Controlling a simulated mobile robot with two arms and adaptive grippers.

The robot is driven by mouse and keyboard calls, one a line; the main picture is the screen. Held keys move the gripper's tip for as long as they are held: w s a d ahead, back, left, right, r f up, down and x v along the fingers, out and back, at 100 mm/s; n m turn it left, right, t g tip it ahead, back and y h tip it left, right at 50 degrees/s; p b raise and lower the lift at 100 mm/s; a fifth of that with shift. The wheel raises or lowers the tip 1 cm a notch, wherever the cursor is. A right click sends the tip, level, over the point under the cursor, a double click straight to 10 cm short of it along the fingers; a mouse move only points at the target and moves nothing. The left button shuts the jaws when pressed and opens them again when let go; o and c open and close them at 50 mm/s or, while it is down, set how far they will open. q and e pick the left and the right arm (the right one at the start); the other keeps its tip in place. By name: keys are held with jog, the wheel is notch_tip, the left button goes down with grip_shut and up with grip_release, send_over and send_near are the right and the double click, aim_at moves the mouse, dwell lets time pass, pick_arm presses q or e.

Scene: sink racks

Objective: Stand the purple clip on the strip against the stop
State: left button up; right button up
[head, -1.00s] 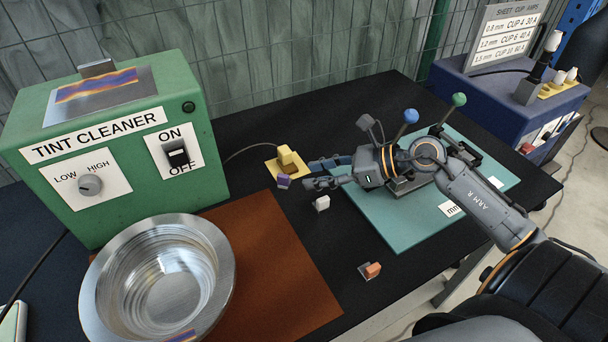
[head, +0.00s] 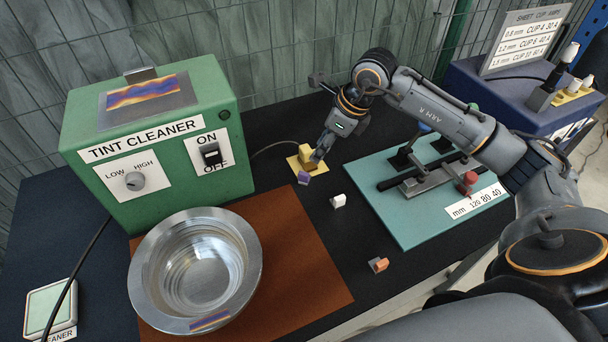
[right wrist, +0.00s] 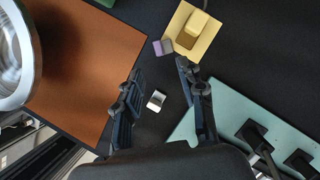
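The small purple clip (head: 303,178) lies at the front edge of a yellow plate (head: 296,162) that carries a yellow block (head: 306,153). The clip also shows in the right wrist view (right wrist: 162,47), beyond the fingertips. My right gripper (head: 321,152) points down just above and behind the clip; in the right wrist view its fingers (right wrist: 160,70) are apart, with nothing held between them. A grey strip or rail (head: 432,180) lies on the teal board (head: 385,215), with dark posts behind it; I cannot tell which part is the stop. My left gripper is not in view.
A white clip (head: 339,201) and an orange clip (head: 379,264) lie on the black bench. A red knob (head: 466,182) stands by a millimetre label. A metal bowl (head: 247,262), brown mat (head: 305,285) and green tint cleaner (head: 85,120) are on the left.

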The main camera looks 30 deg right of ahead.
send_over(305, 174)
jog(key=d, duration=0.2)
jog(key=f, duration=0.3)
jog(key=s+f+p, duration=0.1)
jog(key=f, duration=0.1)
jog(key=shift+a, duration=0.25)
jog(key=shift+a+f+p, duration=0.15)
jog(key=shift+f+p, duration=0.15)
jog(key=shift+f, duration=0.3)
jog(key=x, duration=0.1)
jog(key=p+x, duration=0.1)
jog(key=x, duration=0.1)
jog(key=shift+s+f, duration=0.15)
jog(key=shift+f, duration=0.2)
jog(key=shift+a+f, duration=0.15)
jog(key=shift+f, duration=0.3)
grip_shut()
